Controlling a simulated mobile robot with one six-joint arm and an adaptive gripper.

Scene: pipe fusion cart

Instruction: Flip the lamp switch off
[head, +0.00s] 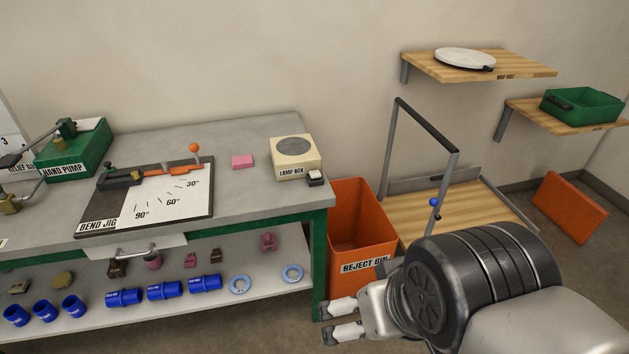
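The lamp box (296,159) is a cream box with a round grey disc on top. It stands near the right end of the grey bench top. A small black switch with a white top, the lamp switch (315,177), sits at its front right corner. Whether it is on or off cannot be told. My gripper (324,323) is at the lower middle, in front of the bench's right leg and well below the lamp box. Its two fingers are apart, with nothing visible between them.
An orange reject bin (361,236) stands right of the bench. A bend jig (153,195) with an orange lever and a pink block (242,162) lie left of the lamp box. A cart (450,205) with a tall handle stands behind my arm. The bench top around the lamp box is mostly clear.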

